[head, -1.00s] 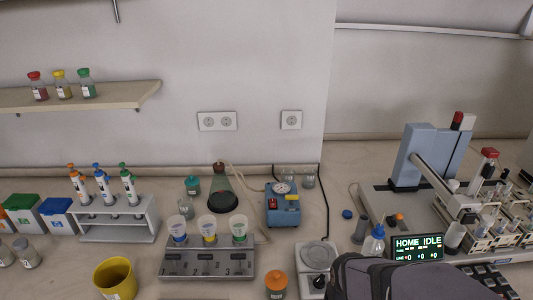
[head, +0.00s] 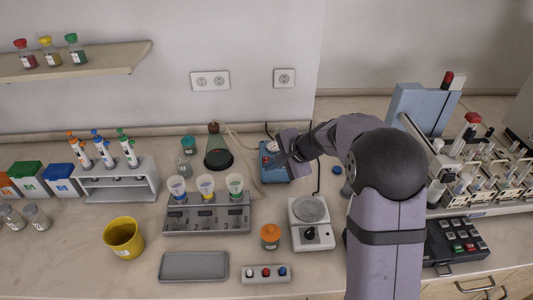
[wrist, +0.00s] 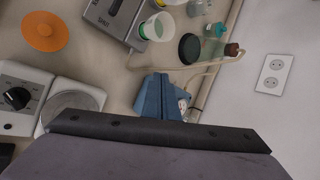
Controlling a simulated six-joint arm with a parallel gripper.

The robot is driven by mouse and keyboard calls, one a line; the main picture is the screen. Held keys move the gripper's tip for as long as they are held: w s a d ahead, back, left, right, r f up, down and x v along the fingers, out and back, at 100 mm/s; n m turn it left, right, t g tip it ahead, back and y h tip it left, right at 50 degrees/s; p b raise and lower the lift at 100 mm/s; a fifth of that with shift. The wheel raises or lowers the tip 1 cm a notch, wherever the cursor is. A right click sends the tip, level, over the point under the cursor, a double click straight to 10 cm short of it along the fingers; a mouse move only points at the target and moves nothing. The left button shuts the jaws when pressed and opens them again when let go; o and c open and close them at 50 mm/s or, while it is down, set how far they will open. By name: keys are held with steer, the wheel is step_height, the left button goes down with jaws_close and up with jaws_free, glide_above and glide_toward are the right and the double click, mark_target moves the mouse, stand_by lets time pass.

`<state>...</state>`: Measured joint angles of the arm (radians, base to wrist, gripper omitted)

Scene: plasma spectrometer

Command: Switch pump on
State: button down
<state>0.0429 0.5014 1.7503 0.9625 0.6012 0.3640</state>
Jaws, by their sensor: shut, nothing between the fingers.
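The pump is a small blue box (head: 267,173) at the back of the bench, in the middle of the head view. My gripper (head: 272,160) reaches over it from the right and covers much of its top, so its switch and gauge are mostly hidden there. The wrist view shows the blue pump (wrist: 152,96) with its round pale gauge, just beyond the dark edge of my gripper. My gripper is shut and empty. I cannot tell whether its tips touch the pump.
A dark-based flask (head: 217,154) with tubing stands left of the pump. A three-place unit with cups (head: 207,220) lies in front left. Blue sampler equipment (head: 408,105) stands right.

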steer(key=w+r+m+t+p, duration=0.1)
steer(key=w+m, duration=0.4)
steer(key=w, duration=0.5)
step_height(320, 180, up, 3)
steer(key=shift+w+f+t+y+p, duration=0.2)
steer(key=shift+w+t+y+p, duration=0.15)
steer(key=shift+t, duration=0.45)
steer(key=shift+d+f, duration=0.1)
steer(key=shift+f, duration=0.05)
steer(key=b, duration=0.5)
glide_above(266, 161)
steer(key=d, duration=0.1)
steer(key=f, duration=0.7)
steer(key=shift+s+d, duration=0.1)
steer(key=shift+s, duration=0.15)
steer(key=shift+w+f+b, duration=0.15)
steer(key=shift+f+b, duration=0.4)
steer(key=shift+f, duration=0.2)
steer(key=shift+f, duration=0.1)
steer(key=shift+f+b, duration=0.3)
steer(key=shift+b, duration=0.25)
steer(key=shift+w+f+b, duration=0.1)
steer(key=shift+f+b, duration=0.25)
steer(key=shift+r, duration=0.15)
stand_by(0.3)
steer(key=shift+r+p, duration=0.45)
steer(key=shift+r, duration=0.25)
